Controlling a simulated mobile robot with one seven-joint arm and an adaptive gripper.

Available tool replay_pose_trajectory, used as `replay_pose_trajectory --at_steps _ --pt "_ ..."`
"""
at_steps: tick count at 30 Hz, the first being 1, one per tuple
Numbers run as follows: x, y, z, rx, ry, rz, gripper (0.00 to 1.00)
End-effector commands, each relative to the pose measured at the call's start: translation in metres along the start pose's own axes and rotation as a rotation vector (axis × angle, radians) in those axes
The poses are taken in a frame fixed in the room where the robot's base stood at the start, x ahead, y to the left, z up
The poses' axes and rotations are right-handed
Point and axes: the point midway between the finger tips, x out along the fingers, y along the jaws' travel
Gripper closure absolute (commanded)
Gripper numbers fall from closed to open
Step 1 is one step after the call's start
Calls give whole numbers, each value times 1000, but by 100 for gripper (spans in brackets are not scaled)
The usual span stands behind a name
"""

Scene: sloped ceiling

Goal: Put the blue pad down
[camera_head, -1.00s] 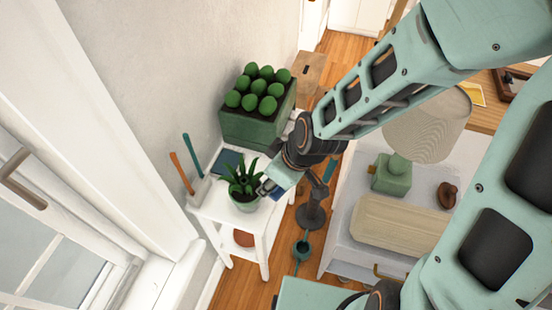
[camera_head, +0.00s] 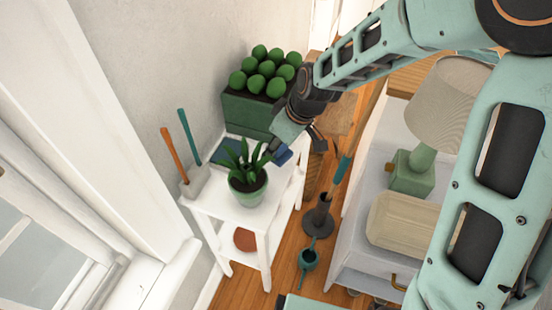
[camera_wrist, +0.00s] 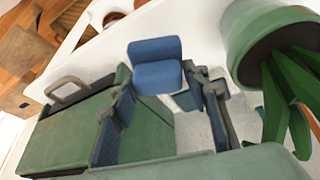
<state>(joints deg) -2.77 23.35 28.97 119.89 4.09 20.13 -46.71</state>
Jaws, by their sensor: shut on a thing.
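The blue pad (camera_wrist: 155,65) shows as a rounded, two-part blue block between the fingertips of my gripper (camera_wrist: 160,88) in the wrist view. My gripper is shut on it. In the head view, my gripper (camera_head: 281,152) is over the back right of the white side table (camera_head: 215,207), and a small blue patch of the pad (camera_head: 284,156) shows at its tip. I cannot tell whether the pad touches the tabletop.
A potted plant (camera_head: 248,188) stands close by on the table; its green pot (camera_wrist: 262,50) is at the right in the wrist view. A green planter (camera_head: 246,115) with several green balls stands behind. A dark blue flat item (camera_head: 226,150) and a tool holder (camera_head: 195,180) are at left.

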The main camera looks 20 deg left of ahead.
Motion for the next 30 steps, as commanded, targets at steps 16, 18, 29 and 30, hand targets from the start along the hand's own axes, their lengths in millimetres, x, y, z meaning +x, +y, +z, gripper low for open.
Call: replay_pose_trajectory --at_steps 16,18,29,30 --pt "42 5 11 -1 1 1 96" --pt "41 6 10 -1 1 1 96" --pt "43 5 11 -1 0 1 50" --pt "43 5 11 -1 0 1 50"
